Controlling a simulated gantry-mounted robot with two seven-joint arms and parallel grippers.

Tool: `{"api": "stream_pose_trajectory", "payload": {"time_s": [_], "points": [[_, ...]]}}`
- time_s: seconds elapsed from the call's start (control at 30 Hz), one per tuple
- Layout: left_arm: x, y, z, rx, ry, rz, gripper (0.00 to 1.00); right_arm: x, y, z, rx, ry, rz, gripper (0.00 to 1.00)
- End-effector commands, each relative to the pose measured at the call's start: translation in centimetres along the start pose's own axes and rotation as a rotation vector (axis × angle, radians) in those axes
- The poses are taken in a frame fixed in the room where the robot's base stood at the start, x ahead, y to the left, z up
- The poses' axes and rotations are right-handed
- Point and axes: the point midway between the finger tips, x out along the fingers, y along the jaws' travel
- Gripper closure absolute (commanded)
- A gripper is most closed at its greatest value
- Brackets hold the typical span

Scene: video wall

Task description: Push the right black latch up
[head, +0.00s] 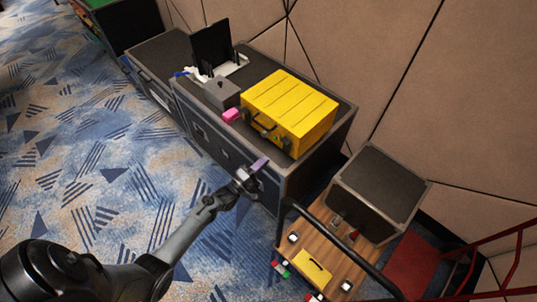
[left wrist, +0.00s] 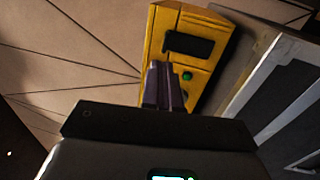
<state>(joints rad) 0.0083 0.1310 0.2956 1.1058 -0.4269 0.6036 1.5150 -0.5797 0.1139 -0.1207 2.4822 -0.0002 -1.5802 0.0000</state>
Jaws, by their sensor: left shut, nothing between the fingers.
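A yellow ribbed case (head: 292,103) lies closed on a dark flight case. Small dark fittings show on its near face; the right black latch (head: 287,144) seems to be the one near the right corner. My left gripper (head: 259,164) is shut and empty, in front of and below that face, apart from it. In the left wrist view the purple fingers (left wrist: 164,84) are together and overlap the yellow case (left wrist: 161,35). A black rectangular part (left wrist: 188,45) and a green spot (left wrist: 187,76) show there; I cannot tell whether the part is the latch. My right gripper is out of view.
The dark flight case (head: 232,152) carries a pink block (head: 231,115), a grey box (head: 222,93) and an upright black panel (head: 212,46). A wooden cart (head: 327,240) with a dark rail and a black-topped box (head: 382,187) stand at the right. Carpet at the left is open.

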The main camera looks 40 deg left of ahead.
Motion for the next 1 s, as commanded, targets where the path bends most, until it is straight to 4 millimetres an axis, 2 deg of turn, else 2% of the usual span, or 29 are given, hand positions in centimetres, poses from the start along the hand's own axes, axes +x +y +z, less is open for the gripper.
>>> {"api": "stream_pose_trajectory", "payload": {"time_s": [0.03, 0.2, 0.4, 0.6, 1.0], "points": [[-1.1, 0.3, 0.1, -0.001, -0.001, 0.000, 1.00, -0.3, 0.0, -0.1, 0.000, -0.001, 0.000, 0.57], [-4.0, 0.8, 0.1, 0.000, 0.000, 0.001, 1.00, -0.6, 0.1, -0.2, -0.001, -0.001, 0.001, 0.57], [-6.2, 1.1, 0.1, 0.000, -0.001, 0.002, 1.00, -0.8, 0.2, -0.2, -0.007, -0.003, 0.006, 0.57], [-7.0, 1.3, 0.1, 0.000, -0.001, 0.003, 1.00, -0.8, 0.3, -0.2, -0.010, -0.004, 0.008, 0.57], [-7.0, 1.3, 0.1, 0.000, -0.001, 0.003, 1.00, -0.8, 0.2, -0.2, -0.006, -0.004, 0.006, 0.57]]}}
